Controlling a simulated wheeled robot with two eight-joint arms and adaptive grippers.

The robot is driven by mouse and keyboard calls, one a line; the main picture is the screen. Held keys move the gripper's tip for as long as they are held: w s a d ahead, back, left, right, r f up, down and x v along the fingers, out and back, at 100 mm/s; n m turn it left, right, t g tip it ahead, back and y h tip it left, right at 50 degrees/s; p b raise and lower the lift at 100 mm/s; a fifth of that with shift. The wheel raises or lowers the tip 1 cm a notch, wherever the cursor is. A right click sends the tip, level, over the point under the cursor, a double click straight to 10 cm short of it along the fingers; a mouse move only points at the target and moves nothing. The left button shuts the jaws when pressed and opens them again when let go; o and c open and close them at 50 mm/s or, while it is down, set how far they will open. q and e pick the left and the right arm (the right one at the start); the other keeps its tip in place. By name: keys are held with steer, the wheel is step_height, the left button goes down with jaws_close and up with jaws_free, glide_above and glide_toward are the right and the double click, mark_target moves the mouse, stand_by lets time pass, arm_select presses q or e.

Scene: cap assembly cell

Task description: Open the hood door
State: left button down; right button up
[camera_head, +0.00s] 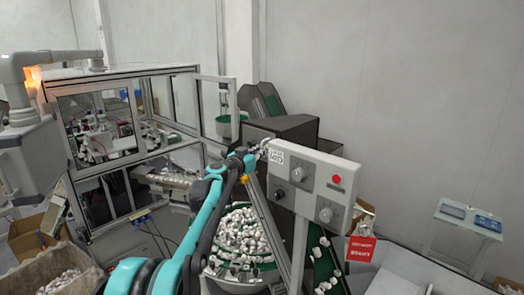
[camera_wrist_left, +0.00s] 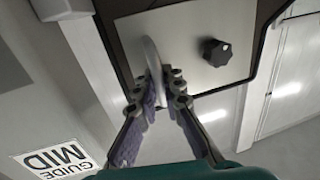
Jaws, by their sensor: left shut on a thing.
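In the left wrist view, a light grey door panel (camera_wrist_left: 185,28) with a dark rounded edge carries a pale curved handle (camera_wrist_left: 152,58) and a black knob (camera_wrist_left: 217,52). My left gripper (camera_wrist_left: 162,85) has its fingers shut on the handle, one on each side. In the head view, my left gripper (camera_head: 262,148) is small, by the near side of the dark hood (camera_head: 290,126), at the upper left of the control box. The door panel and handle are hard to make out there. My right gripper is in neither view.
A grey control box (camera_head: 318,180) with knobs and a red button stands right beside my left gripper. Below is a feeder bowl full of white caps (camera_head: 243,235). A framed machine enclosure (camera_head: 125,110) stands left. In the wrist view, a GUIDE MID label (camera_wrist_left: 58,160) is at lower left.

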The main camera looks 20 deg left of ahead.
arm_select(q)
steer(key=shift+s, duration=0.1)
steer(key=s+a+m+g+h+p, duration=0.1)
steer(key=s+a+m+g+h, duration=0.2)
steer(key=s+a+m+h, duration=0.2)
steer(key=shift+s+a+m+g+h, duration=0.35)
steer(key=shift+a+h, duration=1.15)
steer(key=shift+a, duration=0.75)
steer(key=c, duration=1.6)
jaws_free()
steer(key=v, duration=1.2)
